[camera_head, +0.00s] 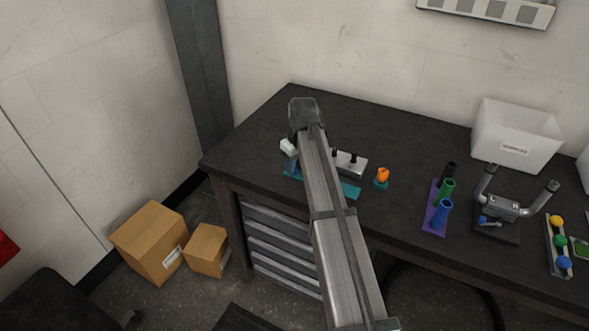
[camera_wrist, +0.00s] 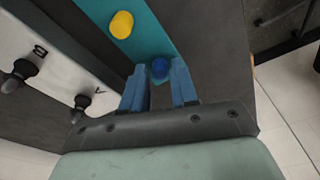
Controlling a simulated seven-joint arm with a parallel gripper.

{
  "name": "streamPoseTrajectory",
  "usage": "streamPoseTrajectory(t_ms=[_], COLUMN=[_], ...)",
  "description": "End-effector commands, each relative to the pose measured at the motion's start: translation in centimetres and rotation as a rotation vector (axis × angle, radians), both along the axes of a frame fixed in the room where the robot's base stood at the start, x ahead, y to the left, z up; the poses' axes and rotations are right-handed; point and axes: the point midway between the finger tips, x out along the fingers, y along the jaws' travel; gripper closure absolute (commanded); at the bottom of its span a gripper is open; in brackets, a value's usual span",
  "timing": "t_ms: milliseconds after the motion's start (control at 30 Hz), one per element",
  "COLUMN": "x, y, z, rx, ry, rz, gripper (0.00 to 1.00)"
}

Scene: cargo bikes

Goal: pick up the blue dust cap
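The blue dust cap (camera_wrist: 159,68) is a small round blue piece near the edge of a teal mat (camera_wrist: 150,40) in the wrist view. My gripper (camera_wrist: 159,76) is open, with its two blue fingers apart. The cap shows in the gap between the fingertips, and I cannot tell how far below them it lies. In the head view my gripper (camera_head: 292,166) is over the left end of the dark bench, and the blue cap is hidden there. A yellow cap (camera_wrist: 121,24) is on the same mat.
A pale block (camera_wrist: 55,70) with black knobs and letters A and B is left of my fingers. An orange piece (camera_head: 382,175), a purple rack (camera_head: 436,210) of coloured tubes, a handlebar piece (camera_head: 505,206) and a white bin (camera_head: 514,137) stand farther right.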

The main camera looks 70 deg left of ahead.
Motion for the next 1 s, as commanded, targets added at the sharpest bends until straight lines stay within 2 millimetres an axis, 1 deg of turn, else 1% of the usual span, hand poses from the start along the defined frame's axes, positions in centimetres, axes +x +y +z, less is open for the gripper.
streamPoseTrajectory(t_ms=[33,233,300,667,767,867,1000], x=[0.0,0.0,0.0,0.0,0.0,0.0,0.0], y=[0.0,0.0,0.0,0.0,0.1,0.1,0.1], z=[0.0,0.0,0.0,0.3,1.2,2.6,5.2], rx=[0.0,0.0,0.0,0.0,0.001,0.001,0.001], ry=[0.0,0.0,0.0,0.0,-0.001,-0.001,-0.001], rz=[0.0,0.0,0.0,0.0,0.0,0.0,0.0], gripper=[0.77,0.96,1.0,1.0,1.0,1.0,1.0])
